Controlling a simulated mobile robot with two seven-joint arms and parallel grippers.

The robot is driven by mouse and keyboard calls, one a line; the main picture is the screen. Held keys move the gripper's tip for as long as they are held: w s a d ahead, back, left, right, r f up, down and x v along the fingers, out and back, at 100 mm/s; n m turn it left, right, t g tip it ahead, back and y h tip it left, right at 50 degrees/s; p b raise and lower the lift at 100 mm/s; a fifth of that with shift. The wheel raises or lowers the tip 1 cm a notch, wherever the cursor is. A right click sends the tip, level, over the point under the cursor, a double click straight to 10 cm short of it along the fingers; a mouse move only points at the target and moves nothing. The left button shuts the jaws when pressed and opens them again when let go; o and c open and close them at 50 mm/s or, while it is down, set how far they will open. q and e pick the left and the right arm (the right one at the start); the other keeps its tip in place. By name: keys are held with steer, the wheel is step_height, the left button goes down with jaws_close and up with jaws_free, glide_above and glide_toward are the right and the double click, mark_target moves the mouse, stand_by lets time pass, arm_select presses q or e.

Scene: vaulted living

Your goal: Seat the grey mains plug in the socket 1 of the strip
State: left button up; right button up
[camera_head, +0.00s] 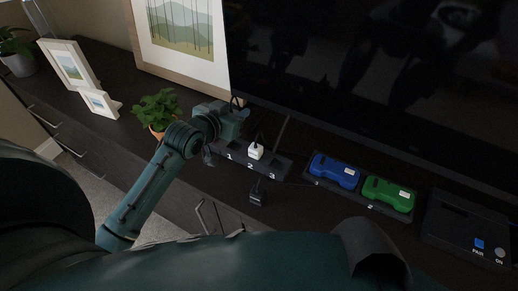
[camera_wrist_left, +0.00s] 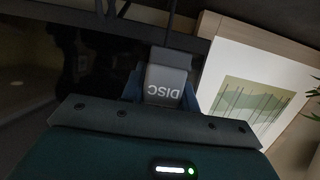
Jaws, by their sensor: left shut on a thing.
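The grey mains plug (camera_wrist_left: 167,80), marked DISC, is held between the jaws of my left gripper (camera_wrist_left: 165,92) in the left wrist view, with its cord running up. In the head view my left gripper (camera_head: 232,118) is over the back left end of the dark socket strip (camera_head: 283,165), near the number 1. I cannot tell from here how far the plug is from socket 1, as the gripper covers that area. A white plug (camera_head: 256,151) stands upright in the strip near the number 2. My right gripper is not in view.
A black plug (camera_head: 257,192) lies in front of the strip. Blue (camera_head: 334,171) and green (camera_head: 388,194) devices sit in a dark tray to the right. A potted plant (camera_head: 157,110) and a large framed picture (camera_head: 183,40) are left of and behind the gripper. A dark screen (camera_head: 390,80) stands behind.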

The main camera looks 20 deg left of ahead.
mark_target(238, 141)
arm_select(q)
step_height(238, 141, down, 10)
steer(key=shift+w+r+b, duration=0.1)
steer(key=shift+w+b, duration=0.05)
steer(key=shift+b, duration=0.75)
steer(key=o, duration=1)
steer(key=shift+c, duration=0.2)
steer(key=shift+a+r, duration=0.1)
steer(key=p+v, duration=0.1)
steer(key=v, duration=1.1)
steer(key=shift+f, duration=0.2)
